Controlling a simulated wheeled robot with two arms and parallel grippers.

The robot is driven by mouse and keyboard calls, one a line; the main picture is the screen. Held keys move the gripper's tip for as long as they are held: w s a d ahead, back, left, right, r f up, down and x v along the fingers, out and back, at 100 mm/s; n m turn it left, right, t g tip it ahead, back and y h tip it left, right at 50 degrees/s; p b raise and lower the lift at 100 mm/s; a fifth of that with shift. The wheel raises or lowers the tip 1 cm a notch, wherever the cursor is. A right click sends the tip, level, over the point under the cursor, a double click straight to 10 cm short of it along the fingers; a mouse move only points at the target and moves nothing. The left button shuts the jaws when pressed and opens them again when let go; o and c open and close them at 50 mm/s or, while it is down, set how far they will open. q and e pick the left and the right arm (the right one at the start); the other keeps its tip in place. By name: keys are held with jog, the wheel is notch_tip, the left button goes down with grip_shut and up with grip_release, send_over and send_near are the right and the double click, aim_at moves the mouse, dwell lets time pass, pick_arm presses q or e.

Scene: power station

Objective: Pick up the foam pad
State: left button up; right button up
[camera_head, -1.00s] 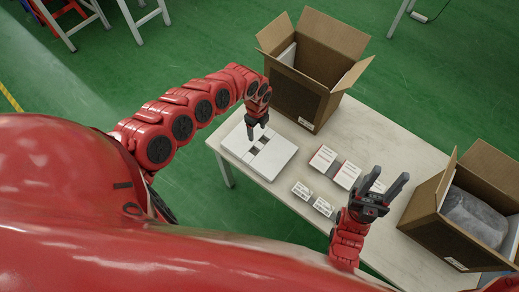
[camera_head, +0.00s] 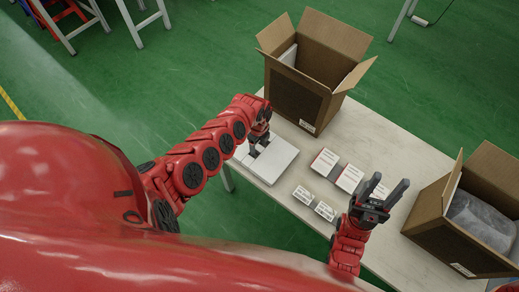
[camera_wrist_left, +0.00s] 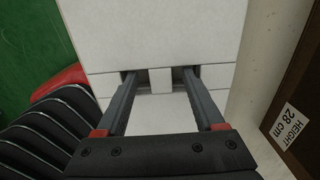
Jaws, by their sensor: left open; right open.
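The foam pad (camera_head: 277,158) is a flat, pale grey-white block with dark slots near its middle, lying on the left end of the table. It also fills the upper middle of the left wrist view (camera_wrist_left: 150,35). My left gripper (camera_head: 253,152) is over the pad, partly hidden by its own arm. In the left wrist view the gripper (camera_wrist_left: 158,75) is open, its two fingertips at the two dark slots with a narrow pale strip between them. I cannot tell how deep the fingertips are. My right gripper (camera_head: 389,190) is open and empty above the table's front.
An open cardboard box (camera_head: 296,97) stands behind the pad. Another open box (camera_head: 447,232) holding a grey wrapped item (camera_head: 480,218) stands at the right. Several white cards or booklets, including one booklet (camera_head: 325,161), lie mid-table (camera_head: 395,145).

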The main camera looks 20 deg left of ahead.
pick_arm(q)
jog(key=c, duration=1.1)
grip_shut()
jog(key=shift+r, duration=0.15)
